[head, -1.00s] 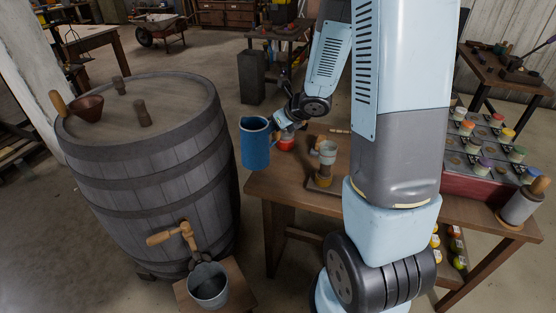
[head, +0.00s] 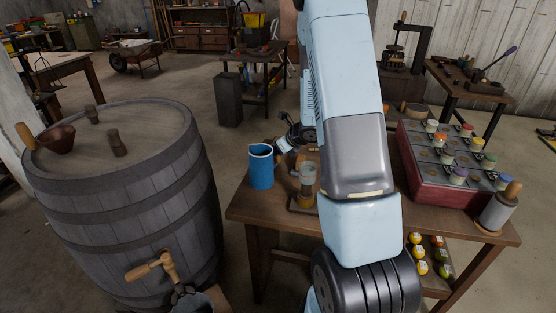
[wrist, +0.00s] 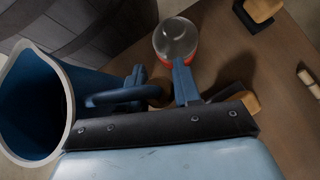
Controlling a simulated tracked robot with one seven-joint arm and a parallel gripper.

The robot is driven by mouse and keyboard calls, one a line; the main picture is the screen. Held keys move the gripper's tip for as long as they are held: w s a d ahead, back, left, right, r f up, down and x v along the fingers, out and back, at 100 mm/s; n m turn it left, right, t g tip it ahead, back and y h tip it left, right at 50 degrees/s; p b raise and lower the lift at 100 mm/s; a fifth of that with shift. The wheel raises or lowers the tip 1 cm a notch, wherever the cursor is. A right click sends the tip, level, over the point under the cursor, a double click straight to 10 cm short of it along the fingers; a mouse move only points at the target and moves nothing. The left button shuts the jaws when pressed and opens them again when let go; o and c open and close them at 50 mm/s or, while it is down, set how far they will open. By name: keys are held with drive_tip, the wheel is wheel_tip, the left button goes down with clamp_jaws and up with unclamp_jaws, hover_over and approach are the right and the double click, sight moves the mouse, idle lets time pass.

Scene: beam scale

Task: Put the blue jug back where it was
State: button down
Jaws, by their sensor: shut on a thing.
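The blue jug (head: 262,168) hangs at my gripper (head: 282,148), at the left end of the wooden table (head: 262,214) in the head view. It looks upright, with its pale rim up. In the wrist view the jug (wrist: 62,112) fills the left side, its open mouth toward the lower left. My gripper (wrist: 160,86) is shut on the jug's handle (wrist: 112,97). I cannot tell whether the jug's base touches the table. Its contents are in dark shadow.
A round glass-topped red container (wrist: 177,42) stands just beyond the fingers. A glass vessel on a wooden stand (head: 306,182) is right of the jug. The large barrel (head: 130,205) stands left. A red rack of jars (head: 447,165) occupies the table's right.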

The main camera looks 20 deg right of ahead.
drive_tip(key=shift+w+d+f, duration=0.1)
drive_tip(key=shift+d+f, duration=0.05)
drive_tip(key=shift+f, duration=0.55)
drive_tip(key=shift+w+d+f, duration=0.1)
drive_tip(key=shift+w+f, duration=0.05)
drive_tip(key=shift+f, duration=0.6)
drive_tip(key=shift+w+d+f, duration=0.1)
drive_tip(key=shift+d+f, duration=0.05)
drive_tip(key=shift+f, duration=0.65)
drive_tip(key=c, duration=0.8)
unclamp_jaws()
